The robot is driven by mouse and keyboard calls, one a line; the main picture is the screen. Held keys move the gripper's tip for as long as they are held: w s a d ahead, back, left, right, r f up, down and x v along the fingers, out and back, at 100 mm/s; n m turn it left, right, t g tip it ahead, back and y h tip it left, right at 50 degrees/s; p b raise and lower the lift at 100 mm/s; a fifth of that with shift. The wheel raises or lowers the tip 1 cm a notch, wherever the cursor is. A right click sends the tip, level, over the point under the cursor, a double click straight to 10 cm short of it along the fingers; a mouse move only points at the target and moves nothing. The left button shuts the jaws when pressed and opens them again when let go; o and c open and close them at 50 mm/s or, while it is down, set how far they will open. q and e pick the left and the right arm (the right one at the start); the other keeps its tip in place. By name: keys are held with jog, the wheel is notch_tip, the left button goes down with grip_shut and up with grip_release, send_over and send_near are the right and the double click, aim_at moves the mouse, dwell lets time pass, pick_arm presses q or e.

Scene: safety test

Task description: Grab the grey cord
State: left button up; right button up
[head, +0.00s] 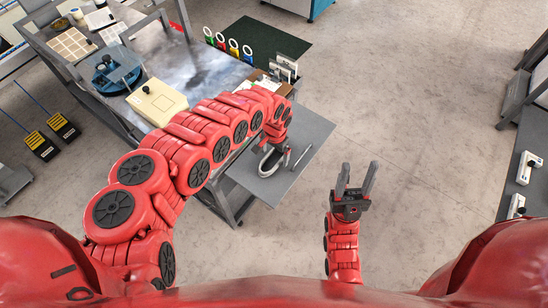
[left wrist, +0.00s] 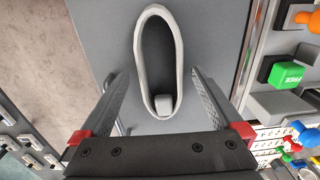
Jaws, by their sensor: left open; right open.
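The grey cord is a light grey closed oval loop (left wrist: 139,60) lying on a dark grey panel (left wrist: 95,25) in the left wrist view. A small grey block (left wrist: 160,104) sits at its near end. The cord also shows in the head view as a pale loop (head: 263,166), partly covered by my gripper. My left gripper (left wrist: 160,76) is open, with one finger on each side of the loop's near half. I see no clear contact with the cord. My right gripper (head: 358,176) is open and empty, over the floor to the right.
A thin grey stick (head: 300,158) lies on the panel right of the cord. Beyond it stand a workbench with a cream box (head: 157,102) and several colored ring-topped tags (head: 233,46). A green button (left wrist: 287,75) and colored knobs are at the right of the wrist view. Open floor lies right.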

pick_arm(q)
jog(key=shift+f, duration=0.45)
jog(key=c, duration=1.5)
jog(key=shift+r, duration=0.15)
